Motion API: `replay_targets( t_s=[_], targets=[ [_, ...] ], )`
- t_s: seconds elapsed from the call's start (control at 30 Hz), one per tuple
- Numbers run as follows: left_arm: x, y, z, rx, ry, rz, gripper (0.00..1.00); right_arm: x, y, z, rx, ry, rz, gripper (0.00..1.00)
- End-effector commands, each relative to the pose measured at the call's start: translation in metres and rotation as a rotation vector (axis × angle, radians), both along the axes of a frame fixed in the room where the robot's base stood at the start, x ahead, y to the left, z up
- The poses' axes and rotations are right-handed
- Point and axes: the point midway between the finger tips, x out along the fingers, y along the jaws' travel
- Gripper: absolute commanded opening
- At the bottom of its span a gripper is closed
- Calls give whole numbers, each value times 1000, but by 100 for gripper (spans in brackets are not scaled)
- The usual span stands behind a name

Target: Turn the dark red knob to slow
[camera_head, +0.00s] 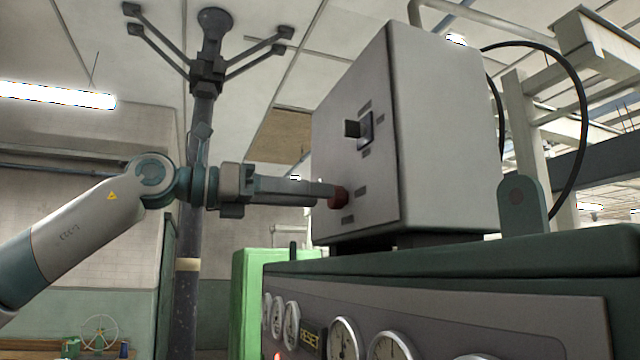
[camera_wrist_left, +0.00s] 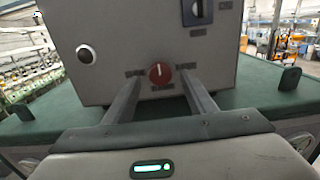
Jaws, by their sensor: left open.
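The dark red knob (camera_head: 338,197) sits low on the front face of a grey control box (camera_head: 448,130), with small dark label plates around it. In the left wrist view the knob (camera_wrist_left: 160,74) shows a pale pointer line that stands about upright. The label text is too small to read. My left gripper (camera_head: 325,193) reaches in from the left at the knob's height. In the left wrist view its two fingers (camera_wrist_left: 160,88) are open, one on each side of the knob, with gaps between. I cannot tell how far the tips overlap the knob. My right gripper is not in view.
A black switch (camera_head: 353,129) sits above the knob on the same face. The box stands on a green machine top (camera_head: 480,258) with gauges (camera_head: 343,340) below. A dark post (camera_head: 190,240) stands behind my arm.

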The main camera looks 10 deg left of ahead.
Motion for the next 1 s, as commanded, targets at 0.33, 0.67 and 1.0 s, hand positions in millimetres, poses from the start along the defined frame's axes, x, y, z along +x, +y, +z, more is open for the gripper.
replay_targets(
  t_s=[0.33,0.67,1.0],
  targets=[
    [14,-21,0,1,1,0,51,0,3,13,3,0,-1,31],
    [14,-21,0,1,-1,0,34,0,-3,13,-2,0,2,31],
    [14,-21,0,-4,4,1,10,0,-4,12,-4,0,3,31]
  ],
)
